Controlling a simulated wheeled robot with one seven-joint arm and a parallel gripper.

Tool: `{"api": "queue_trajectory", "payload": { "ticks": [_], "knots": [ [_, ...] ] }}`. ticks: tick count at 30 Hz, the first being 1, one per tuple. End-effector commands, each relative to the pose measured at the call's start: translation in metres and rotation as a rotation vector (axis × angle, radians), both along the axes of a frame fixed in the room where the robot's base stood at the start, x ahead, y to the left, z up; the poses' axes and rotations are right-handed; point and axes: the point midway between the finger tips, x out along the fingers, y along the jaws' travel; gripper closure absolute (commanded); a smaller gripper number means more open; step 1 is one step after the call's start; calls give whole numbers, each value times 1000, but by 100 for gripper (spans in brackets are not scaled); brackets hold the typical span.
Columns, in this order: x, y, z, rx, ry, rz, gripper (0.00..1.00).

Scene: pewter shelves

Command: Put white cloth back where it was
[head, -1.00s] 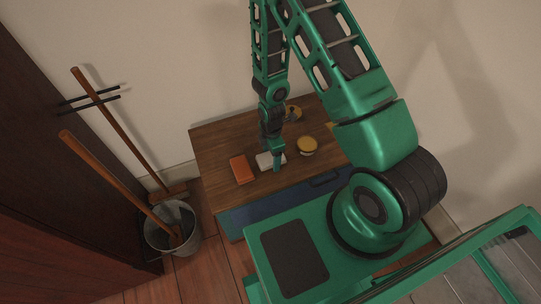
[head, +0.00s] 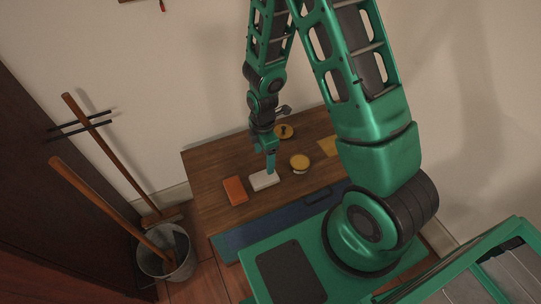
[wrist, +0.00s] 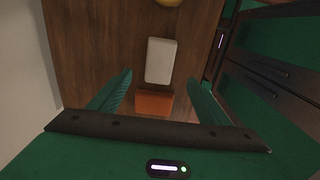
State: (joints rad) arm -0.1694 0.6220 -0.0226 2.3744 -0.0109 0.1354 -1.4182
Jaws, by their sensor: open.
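The white cloth (head: 263,180) is a small folded pad lying flat on the wooden cabinet top, just right of an orange block. It also shows in the wrist view (wrist: 161,60), beyond the orange block and clear of both fingers. My gripper (head: 271,168) is over the cloth's back edge in the head view, pointing down. In the wrist view my gripper (wrist: 160,78) has its fingers spread wide with nothing held between them. The gap between fingertips and cloth is hard to judge.
The orange block (head: 235,190) lies left of the cloth. A yellow-topped round container (head: 299,163) stands to the right, another yellow round thing (head: 284,131) behind, and a flat yellow piece (head: 328,146) farther right. A bucket (head: 168,258) and wooden-handled tools (head: 105,148) stand left of the cabinet.

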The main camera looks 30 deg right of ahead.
Motion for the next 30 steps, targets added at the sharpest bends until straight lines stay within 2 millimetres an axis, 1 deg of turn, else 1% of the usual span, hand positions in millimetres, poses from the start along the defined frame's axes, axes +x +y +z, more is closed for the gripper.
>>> {"api": "queue_trajectory", "payload": {
  "ticks": [5,7,8,11,14,18,20,21,24,26,27,29,30],
  "knots": [
    [0,0,2,0,-1,-1,29],
    [1,-3,6,-2,-3,-18,29],
    [1,-5,10,-4,-5,-32,29],
    [2,-19,30,-14,-11,-123,29],
    [-1,-43,63,-32,-20,-277,29],
    [-15,-77,114,-53,-28,-531,29],
    [-24,-92,134,-61,-33,-645,29],
    [-30,-100,147,-65,-36,-718,29],
    [-49,-120,178,-69,-41,-905,29],
    [-63,-131,196,-72,-42,-1019,29],
    [-73,-138,207,-71,-44,-1094,29],
    [-87,-146,223,-68,-45,-1207,29],
    [-98,-152,233,-68,-45,-1284,29]
  ]
}}
